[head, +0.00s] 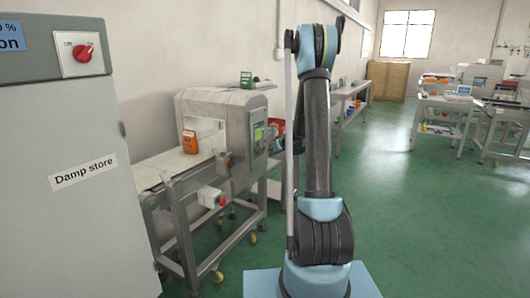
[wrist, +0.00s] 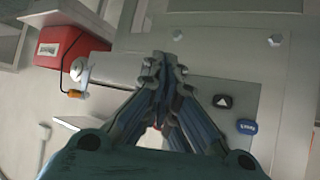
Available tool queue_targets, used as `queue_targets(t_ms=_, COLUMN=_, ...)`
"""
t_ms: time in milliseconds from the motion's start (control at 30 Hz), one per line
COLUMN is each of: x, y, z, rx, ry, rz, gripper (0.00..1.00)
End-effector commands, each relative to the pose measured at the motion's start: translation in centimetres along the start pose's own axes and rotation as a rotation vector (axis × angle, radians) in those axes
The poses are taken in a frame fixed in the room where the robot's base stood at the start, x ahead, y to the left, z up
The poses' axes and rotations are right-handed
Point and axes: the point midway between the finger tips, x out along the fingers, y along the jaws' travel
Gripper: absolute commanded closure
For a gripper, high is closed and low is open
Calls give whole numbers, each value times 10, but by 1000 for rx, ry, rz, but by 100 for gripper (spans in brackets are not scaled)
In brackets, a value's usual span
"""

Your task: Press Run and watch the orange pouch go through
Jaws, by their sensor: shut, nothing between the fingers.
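The orange pouch (head: 190,142) stands on the belt (head: 150,172) at the mouth of the metal detector (head: 213,105). The control panel (head: 258,136) is on the detector's right side, with a small lit screen. In the wrist view my gripper (wrist: 165,62) is shut and empty, pointing at the panel face (wrist: 210,65). A black button with a white triangle (wrist: 222,101) and a blue button (wrist: 247,127) sit to the right of my fingers. The blue button's label is too small to read. I cannot tell whether my fingertips touch the panel.
A red box (wrist: 65,48) lies at the left in the wrist view. A red stop button (head: 222,200) is on the conveyor frame. The Damp store cabinet (head: 75,200) fills the left. Green floor (head: 410,230) is open to the right, with workbenches (head: 450,105) behind.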

Motion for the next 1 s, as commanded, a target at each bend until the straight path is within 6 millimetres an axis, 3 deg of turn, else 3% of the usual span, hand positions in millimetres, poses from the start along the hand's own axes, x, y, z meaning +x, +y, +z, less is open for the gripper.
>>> queue_targets(t_ms=267, x=-2, y=2, z=1, rx=1, ry=0, rz=1, gripper=100)
queue_targets(t_ms=1000, x=-35, y=26, z=26, rx=0, ry=0, rz=1, gripper=100)
